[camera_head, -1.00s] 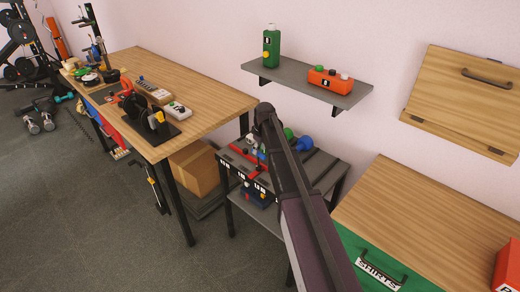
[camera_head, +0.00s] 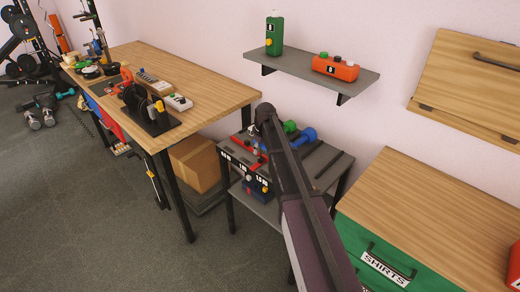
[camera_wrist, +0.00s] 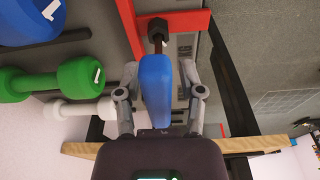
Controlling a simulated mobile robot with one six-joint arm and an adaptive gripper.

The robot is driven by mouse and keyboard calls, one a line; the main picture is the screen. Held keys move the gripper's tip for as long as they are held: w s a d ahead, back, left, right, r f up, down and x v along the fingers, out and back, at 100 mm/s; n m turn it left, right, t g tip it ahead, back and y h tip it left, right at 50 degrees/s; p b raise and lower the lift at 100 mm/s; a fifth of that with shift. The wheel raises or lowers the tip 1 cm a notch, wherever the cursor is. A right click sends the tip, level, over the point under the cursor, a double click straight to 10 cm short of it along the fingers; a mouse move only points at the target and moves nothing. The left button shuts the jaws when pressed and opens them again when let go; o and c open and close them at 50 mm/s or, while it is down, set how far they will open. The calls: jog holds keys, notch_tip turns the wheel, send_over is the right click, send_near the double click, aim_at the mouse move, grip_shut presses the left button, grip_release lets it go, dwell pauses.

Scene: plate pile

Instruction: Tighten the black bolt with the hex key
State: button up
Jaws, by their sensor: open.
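In the wrist view a blue, elongated handle (camera_wrist: 156,88) stands between the two grey fingers of my gripper (camera_wrist: 159,72). The fingers are apart, one on each side of it; I cannot tell whether either touches it. A black hexagonal piece (camera_wrist: 157,28) shows just beyond the handle, in front of a red bar (camera_wrist: 183,20). I cannot tell whether this piece is the black bolt or part of the blue-handled tool. In the head view my arm hides the gripper and part of the small grey rack (camera_head: 322,160). I cannot pick out the hex key there.
Blue (camera_wrist: 28,22), green (camera_wrist: 45,82) and white (camera_wrist: 80,112) dumbbells lie close left of the gripper in the wrist view. In the head view a wooden workbench (camera_head: 215,92) stands left, a green drawer cabinet (camera_head: 440,185) right, and a wall shelf (camera_head: 300,66) above.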

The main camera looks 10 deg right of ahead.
grip_shut()
jog(key=shift+m, duration=0.3)
jog(key=m, duration=0.3)
jog(key=shift+d+h, duration=0.1)
jog(key=shift+h, duration=0.2)
jog(key=m, duration=0.5)
jog(key=shift+h, duration=0.4)
jog(key=m, duration=0.4)
jog(key=shift+h, duration=0.3)
jog(key=shift+d+m+g, duration=0.15)
jog(key=shift+m+g, duration=0.15)
jog(key=shift+m, duration=2)
